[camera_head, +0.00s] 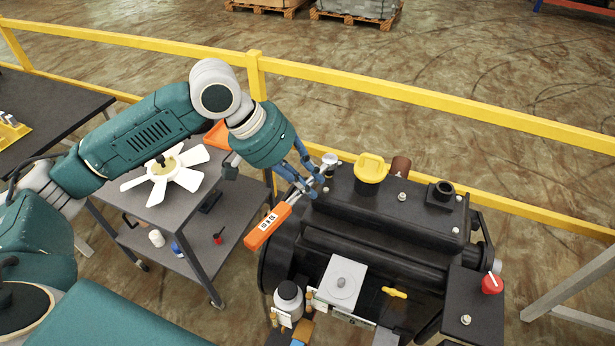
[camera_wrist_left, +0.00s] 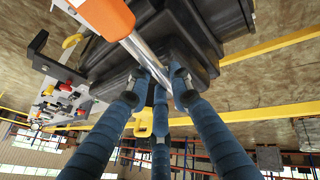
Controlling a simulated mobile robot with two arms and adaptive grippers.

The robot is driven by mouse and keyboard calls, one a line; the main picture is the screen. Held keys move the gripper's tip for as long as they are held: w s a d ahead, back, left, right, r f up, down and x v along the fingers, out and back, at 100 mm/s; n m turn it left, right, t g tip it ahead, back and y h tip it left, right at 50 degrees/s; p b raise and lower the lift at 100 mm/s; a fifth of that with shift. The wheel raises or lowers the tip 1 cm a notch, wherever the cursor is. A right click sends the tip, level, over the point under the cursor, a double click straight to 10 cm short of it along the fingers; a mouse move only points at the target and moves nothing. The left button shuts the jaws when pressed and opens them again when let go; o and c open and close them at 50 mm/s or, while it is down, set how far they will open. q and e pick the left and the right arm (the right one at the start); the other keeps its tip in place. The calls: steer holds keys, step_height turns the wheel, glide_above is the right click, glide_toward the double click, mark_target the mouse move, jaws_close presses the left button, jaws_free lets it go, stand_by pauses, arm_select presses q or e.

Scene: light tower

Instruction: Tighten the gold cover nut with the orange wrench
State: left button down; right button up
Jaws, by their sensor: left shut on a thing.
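My left gripper (camera_head: 306,180) is shut on the orange wrench (camera_head: 267,227) at the left end of the black engine cover (camera_head: 362,208). The wrench's orange handle points down and left, away from the engine. In the left wrist view, the blue fingers of my gripper (camera_wrist_left: 156,82) close around the metal shaft of the wrench (camera_wrist_left: 104,14). A bolt head (camera_head: 402,197) and another bolt head (camera_head: 455,230) show on the cover. I cannot make out which nut is gold, or whether the wrench touches one.
A yellow cap (camera_head: 371,168) stands on the cover close to the gripper. A red knob (camera_head: 492,283) is at the right. A grey cart (camera_head: 235,200) with a white fan (camera_head: 165,177) stands at the left. A yellow railing (camera_head: 440,102) runs behind the engine.

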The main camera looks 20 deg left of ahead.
arm_select(q)
steer(key=shift+f, duration=0.35)
steer(key=c, duration=2.2)
jaws_free()
jaws_close()
steer(key=shift+w+a+f+m+g, duration=0.15)
steer(key=shift+a+m+g, duration=0.15)
steer(key=shift+a+m, duration=0.3)
steer(key=shift+d, duration=0.1)
steer(key=shift+w+a+m+g+h, duration=0.15)
steer(key=shift+a+m+g+h, duration=0.25)
steer(key=shift+m, duration=0.3)
